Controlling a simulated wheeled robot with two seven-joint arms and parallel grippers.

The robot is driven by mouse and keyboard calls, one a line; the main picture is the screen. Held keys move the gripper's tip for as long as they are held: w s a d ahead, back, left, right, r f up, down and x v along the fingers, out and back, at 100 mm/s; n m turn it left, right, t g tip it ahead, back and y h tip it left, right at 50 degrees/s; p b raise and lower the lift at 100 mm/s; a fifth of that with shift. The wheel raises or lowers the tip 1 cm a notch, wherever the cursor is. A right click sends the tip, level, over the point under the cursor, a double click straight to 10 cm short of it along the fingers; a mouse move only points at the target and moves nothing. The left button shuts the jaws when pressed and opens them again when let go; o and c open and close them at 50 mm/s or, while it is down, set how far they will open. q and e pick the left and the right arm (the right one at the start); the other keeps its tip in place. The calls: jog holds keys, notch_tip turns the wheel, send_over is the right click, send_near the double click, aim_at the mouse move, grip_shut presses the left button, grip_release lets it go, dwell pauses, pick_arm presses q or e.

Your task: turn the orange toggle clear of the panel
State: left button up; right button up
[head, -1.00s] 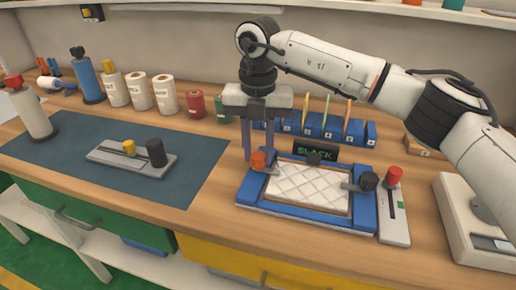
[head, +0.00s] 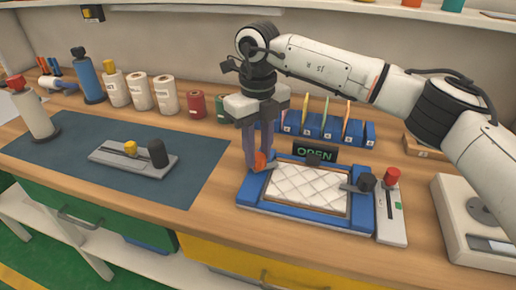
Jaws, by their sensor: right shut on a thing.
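The orange toggle (head: 261,160) sits at the back left corner of the blue frame (head: 303,218). My right gripper (head: 256,160) points down and is shut on the orange toggle, its fingers partly hiding it. A quilted white panel (head: 310,187) lies inside the blue frame. A black toggle (head: 366,182) at the frame's right side has its metal arm reaching left over the panel's edge. A small dark display (head: 315,152) behind the frame reads "OPEN". My left gripper is not in view.
A grey slider fixture with a red knob (head: 392,177) stands right of the frame. A grey device with yellow and black knobs (head: 133,160) lies on the dark mat (head: 60,150). Spools and bottles line the back left; blue bins (head: 320,128) stand behind the display.

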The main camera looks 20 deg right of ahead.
aim_at(258, 157)
jog(key=n, duration=0.4)
jog(key=shift+r+n, duration=0.1)
jog(key=shift+n, duration=0.2)
jog(key=n, duration=0.4)
jog(key=shift+n+p, duration=0.3)
jog(key=o, duration=1.1)
jog(key=shift+c, duration=0.2)
notch_tip(258, 157, up, 10)
jog(key=shift+r, duration=0.15)
